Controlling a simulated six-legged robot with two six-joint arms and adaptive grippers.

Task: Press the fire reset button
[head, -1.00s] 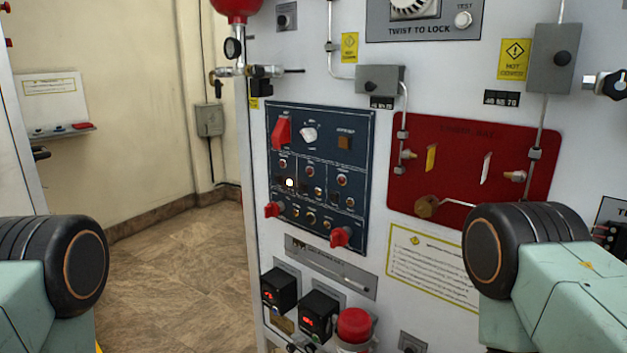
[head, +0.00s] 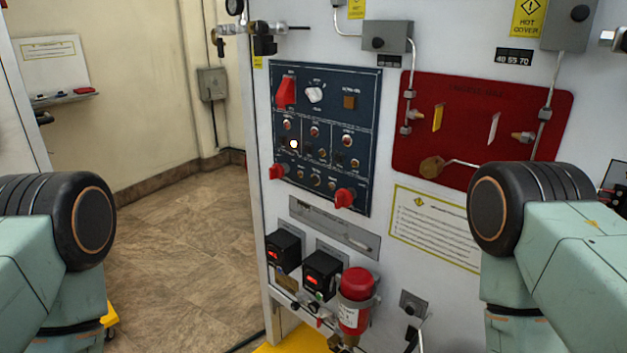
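The dark blue control panel (head: 372,165) is on the white cabinet, left of the red plate. It carries a red switch guard (head: 287,92), a white knob (head: 316,92), an amber square button (head: 349,102), several small round buttons, a lit white lamp (head: 294,144) and two red handles at the bottom, left (head: 277,172) and right (head: 344,198). The labels are too small to read, so I cannot tell which one is the fire reset button. Both my arms show at the sides as green links with black joints. Neither gripper is in view, and nothing of mine covers the panel.
A red plate (head: 470,165) with pipes and fittings is right of the panel. Two black boxes with red displays (head: 283,249) (head: 321,276) and a red cylinder (head: 356,300) stick out below. Open tiled floor (head: 180,250) lies to the left.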

